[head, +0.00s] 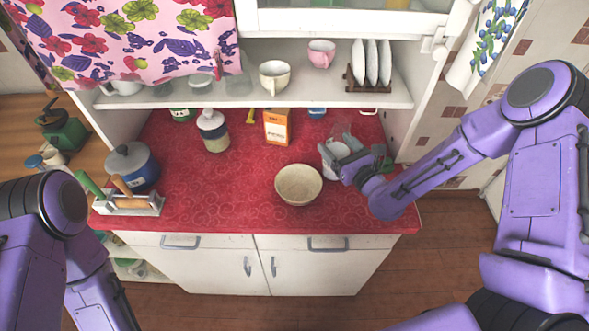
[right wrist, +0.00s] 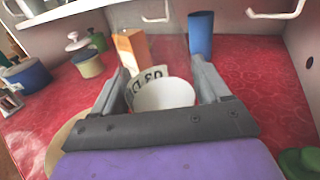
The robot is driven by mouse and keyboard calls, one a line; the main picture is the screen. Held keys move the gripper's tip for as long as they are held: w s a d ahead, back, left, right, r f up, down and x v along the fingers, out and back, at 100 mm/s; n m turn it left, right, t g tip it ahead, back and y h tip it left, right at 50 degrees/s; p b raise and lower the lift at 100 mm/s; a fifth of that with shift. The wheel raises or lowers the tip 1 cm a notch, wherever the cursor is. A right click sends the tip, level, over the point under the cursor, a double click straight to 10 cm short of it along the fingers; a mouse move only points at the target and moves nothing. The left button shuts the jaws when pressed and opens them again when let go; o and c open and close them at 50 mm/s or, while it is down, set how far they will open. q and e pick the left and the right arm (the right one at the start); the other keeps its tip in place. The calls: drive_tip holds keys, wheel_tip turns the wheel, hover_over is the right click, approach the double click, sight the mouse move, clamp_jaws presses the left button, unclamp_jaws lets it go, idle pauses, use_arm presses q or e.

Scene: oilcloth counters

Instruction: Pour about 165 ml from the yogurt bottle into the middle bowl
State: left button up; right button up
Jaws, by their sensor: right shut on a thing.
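My right gripper (head: 352,160) is shut on a white round vessel (head: 334,152) at the right of the red counter. In the right wrist view the vessel (right wrist: 163,94) sits between the two fingers, with dark lettering on its side and a pale open-looking round face. I cannot tell whether it is the yogurt bottle; no other clear yogurt bottle shows. A cream bowl (head: 298,188) stands on the counter left of my right gripper, apart from it in the head view. It is partly hidden behind the gripper in the right wrist view. My left gripper is out of view.
An orange carton (head: 277,128), a white-lidded jar (head: 214,132) and a blue cup (right wrist: 201,34) stand at the back. A blue pot (head: 133,168) and a utensil caddy (head: 130,205) are left. The counter's middle-left is clear. A shelf (head: 300,94) overhangs the back.

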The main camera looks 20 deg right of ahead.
drive_tip(key=shift+s+r, duration=0.25)
drive_tip(key=shift+n, duration=0.4)
